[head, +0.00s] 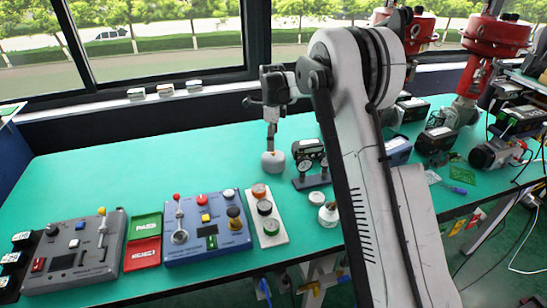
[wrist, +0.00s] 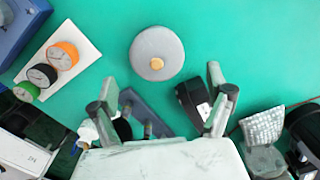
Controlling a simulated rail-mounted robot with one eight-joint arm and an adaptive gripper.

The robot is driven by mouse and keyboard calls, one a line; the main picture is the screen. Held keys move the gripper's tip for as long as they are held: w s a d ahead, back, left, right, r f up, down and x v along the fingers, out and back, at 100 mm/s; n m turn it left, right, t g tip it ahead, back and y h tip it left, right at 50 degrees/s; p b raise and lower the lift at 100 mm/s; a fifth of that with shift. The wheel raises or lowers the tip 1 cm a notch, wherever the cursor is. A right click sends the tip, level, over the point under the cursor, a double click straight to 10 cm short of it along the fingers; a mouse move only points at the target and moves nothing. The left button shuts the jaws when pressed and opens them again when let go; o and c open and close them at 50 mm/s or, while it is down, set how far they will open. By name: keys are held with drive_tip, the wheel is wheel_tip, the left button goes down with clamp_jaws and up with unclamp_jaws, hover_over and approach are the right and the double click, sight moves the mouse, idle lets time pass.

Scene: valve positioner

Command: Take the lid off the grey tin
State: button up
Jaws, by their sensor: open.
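The grey tin (head: 273,163) stands upright on the green tabletop, near the middle of the table. From above, in the wrist view, its round grey lid (wrist: 150,45) shows with a small tan knob (wrist: 155,64) on it. The lid sits on the tin. My gripper (head: 271,142) hangs pointing down above the tin in the head view. In the wrist view my gripper (wrist: 162,95) has its two fingers spread wide, with nothing held between them. The tin lies beyond the fingertips in that view. I cannot tell the exact height gap.
A dark stand with gauges (head: 310,165) is close to the tin's right. My arm hides part of the table's right side. The table left of the tin is clear.

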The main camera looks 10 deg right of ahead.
sight(274, 154)
drive_tip(key=shift+s+d+f, duration=0.1)
drive_tip(key=shift+s+f, duration=0.1)
drive_tip(key=shift+f, duration=1.4)
drive_tip(key=shift+s+f, duration=0.2)
drive_tip(key=shift+f, duration=1.4)
drive_tip(key=shift+c, duration=0.4)
drive_tip(key=c, duration=1.3)
